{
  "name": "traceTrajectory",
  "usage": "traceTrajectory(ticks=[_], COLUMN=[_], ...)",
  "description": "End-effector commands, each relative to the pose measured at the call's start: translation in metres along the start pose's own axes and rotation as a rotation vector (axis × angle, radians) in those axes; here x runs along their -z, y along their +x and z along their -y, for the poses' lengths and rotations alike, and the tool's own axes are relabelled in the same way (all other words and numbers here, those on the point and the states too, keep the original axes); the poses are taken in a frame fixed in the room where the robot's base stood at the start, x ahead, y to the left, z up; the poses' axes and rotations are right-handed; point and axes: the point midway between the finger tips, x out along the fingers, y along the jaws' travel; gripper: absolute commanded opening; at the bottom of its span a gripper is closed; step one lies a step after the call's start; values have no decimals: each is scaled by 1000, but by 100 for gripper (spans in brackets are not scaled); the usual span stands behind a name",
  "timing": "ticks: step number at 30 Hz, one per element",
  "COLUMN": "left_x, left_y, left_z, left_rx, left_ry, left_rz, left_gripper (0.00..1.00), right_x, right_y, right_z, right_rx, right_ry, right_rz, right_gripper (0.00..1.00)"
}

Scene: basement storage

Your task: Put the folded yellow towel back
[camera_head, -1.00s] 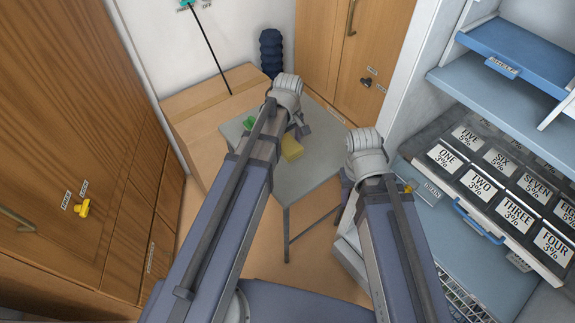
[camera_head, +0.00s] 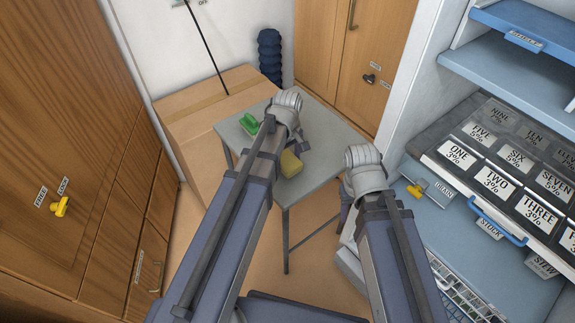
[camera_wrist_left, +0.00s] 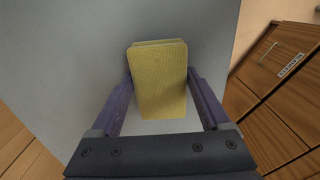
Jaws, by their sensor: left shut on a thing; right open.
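The folded yellow towel (camera_head: 290,163) is a small thick block over the grey table (camera_head: 318,137). In the left wrist view the towel (camera_wrist_left: 160,85) stands between the two purple fingers of my left gripper (camera_wrist_left: 160,78), which is shut on it. I cannot tell whether the towel touches the tabletop. In the head view my left gripper (camera_head: 298,143) is partly hidden behind its own wrist. My right gripper (camera_head: 346,187) is open, mostly hidden behind its wrist, to the right of the table and apart from the towel.
A green object (camera_head: 249,124) lies on the table's left part. A cardboard box (camera_head: 205,105) stands behind. Wooden cabinets (camera_head: 90,150) line the left. Blue shelves (camera_head: 510,85) with a tray of labelled boxes (camera_head: 500,165) stand at the right, close to my right arm.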

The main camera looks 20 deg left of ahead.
Motion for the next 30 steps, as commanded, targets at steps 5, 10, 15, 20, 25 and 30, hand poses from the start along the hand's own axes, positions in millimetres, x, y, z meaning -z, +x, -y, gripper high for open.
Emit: traceTrajectory(ticks=[5, 10, 15, 20, 25, 30], left_x=[0, 0, 0, 0, 0, 0], left_y=[3, 5, 5, 5, 5, -2], left_z=[0, 0, 0, 0, 0, 0], left_rx=[0, 0, 0, 0, 0, 0], left_ry=[0, 0, 0, 0, 0, 0], left_rz=[0, 0, 0, 0, 0, 0], left_gripper=[36, 36, 93, 100, 100, 100], right_x=[0, 0, 0, 0, 0, 0], right_y=[3, 5, 5, 5, 5, -2], right_z=[0, 0, 0, 0, 0, 0], right_rx=[0, 0, 0, 0, 0, 0], right_ry=[0, 0, 0, 0, 0, 0], right_rz=[0, 0, 0, 0, 0, 0], right_gripper=[50, 50, 50, 50, 50, 50])
